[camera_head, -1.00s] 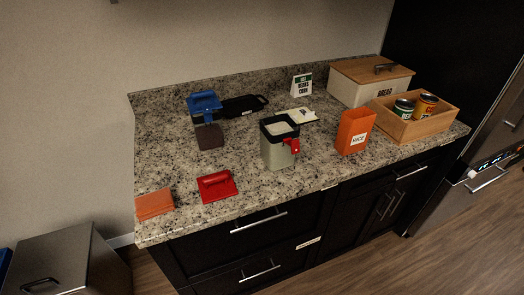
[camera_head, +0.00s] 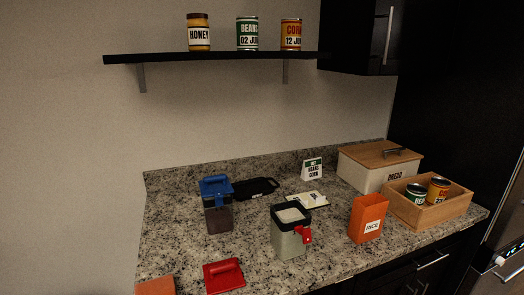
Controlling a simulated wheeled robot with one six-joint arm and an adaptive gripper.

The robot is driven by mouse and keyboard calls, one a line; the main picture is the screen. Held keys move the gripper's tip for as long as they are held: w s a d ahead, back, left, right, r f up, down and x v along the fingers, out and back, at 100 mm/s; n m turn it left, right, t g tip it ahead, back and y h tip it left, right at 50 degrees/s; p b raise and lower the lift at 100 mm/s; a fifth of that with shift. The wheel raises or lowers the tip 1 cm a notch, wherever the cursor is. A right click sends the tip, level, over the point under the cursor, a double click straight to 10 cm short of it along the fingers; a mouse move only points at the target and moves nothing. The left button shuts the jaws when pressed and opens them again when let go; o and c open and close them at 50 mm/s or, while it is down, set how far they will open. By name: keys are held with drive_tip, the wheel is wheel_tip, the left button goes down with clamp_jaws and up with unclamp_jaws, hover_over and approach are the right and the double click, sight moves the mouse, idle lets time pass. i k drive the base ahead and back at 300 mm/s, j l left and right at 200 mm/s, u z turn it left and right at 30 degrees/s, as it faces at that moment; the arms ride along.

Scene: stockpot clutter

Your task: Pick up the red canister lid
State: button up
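The red canister lid (camera_head: 224,276) lies flat on the granite counter near its front edge, with its raised handle upward. It is close to the bottom edge of the head view. Nothing covers it. My gripper is not in view, so I cannot see where it is relative to the lid.
An orange lid (camera_head: 155,286) lies left of the red lid. A blue-lidded canister (camera_head: 218,205), an open grey canister (camera_head: 290,232) with a red clip and an orange rice box (camera_head: 367,218) stand nearby. A wooden crate (camera_head: 435,211) holds cans. A shelf (camera_head: 215,57) hangs above.

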sight(224, 276)
drive_tip(key=j, duration=0.35)
drive_tip(key=j+u, duration=0.35)
drive_tip(key=u, duration=0.15)
drive_tip(key=j+u, duration=0.45)
drive_tip(key=u, duration=0.75)
drive_tip(key=k, duration=0.05)
